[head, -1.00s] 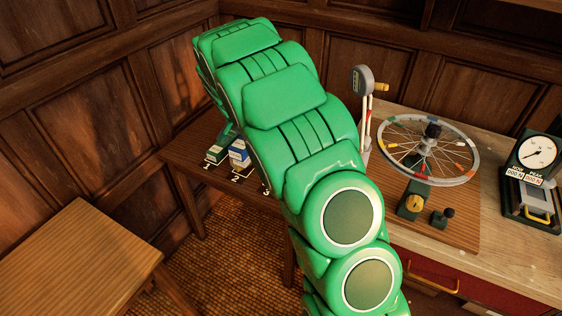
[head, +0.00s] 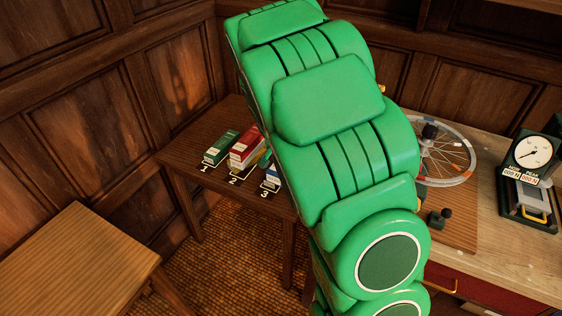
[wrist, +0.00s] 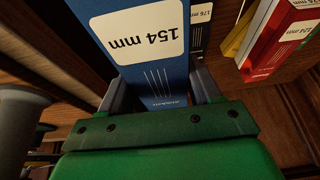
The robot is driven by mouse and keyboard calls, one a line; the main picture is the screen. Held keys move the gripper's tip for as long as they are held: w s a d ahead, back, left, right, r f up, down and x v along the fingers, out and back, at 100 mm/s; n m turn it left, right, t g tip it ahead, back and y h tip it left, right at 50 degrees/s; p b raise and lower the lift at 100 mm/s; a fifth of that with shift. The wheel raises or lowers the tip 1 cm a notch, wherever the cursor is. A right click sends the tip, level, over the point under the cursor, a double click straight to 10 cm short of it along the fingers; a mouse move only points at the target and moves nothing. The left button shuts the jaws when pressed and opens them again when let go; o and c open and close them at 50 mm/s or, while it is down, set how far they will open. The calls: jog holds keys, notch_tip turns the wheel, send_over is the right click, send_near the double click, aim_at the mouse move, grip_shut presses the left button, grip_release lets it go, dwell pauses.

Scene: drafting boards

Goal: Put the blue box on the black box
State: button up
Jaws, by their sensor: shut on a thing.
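The blue box (wrist: 150,75), with a white "154 mm" label, is between the fingers of my gripper (wrist: 163,92) in the wrist view. The gripper is shut on it. A dark box labelled "176 mm", which looks like the black box (wrist: 197,38), is just beyond it to the right, partly hidden; I cannot tell whether they touch. In the head view my green arm hides the gripper and the black box. A blue and white patch (head: 272,177) shows beside my arm near number 3; it may be the held box.
A green box (head: 221,146) is at number 1 and a red box (head: 246,148) at number 2 on the small wooden table (head: 185,145). The red box (wrist: 277,40) and a yellow one (wrist: 238,38) are at right in the wrist view. A wheel stand (head: 445,155) is on the bench.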

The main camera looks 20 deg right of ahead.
jog(key=w+f, duration=0.3)
jog(key=w, duration=0.1)
jog(key=w+d+f, duration=0.1)
jog(key=w+f, duration=0.1)
jog(key=w, duration=0.2)
jog(key=w+f, duration=0.3)
jog(key=w, duration=0.1)
jog(key=shift+w+d+f, duration=0.1)
jog(key=shift+d+f, duration=0.2)
jog(key=shift+d, duration=0.05)
jog(key=shift+w+f, duration=0.35)
jog(key=shift+f, duration=1.65)
jog(key=shift+f, duration=0.15)
jog(key=o, duration=1.2)
jog(key=shift+v, duration=6.1)
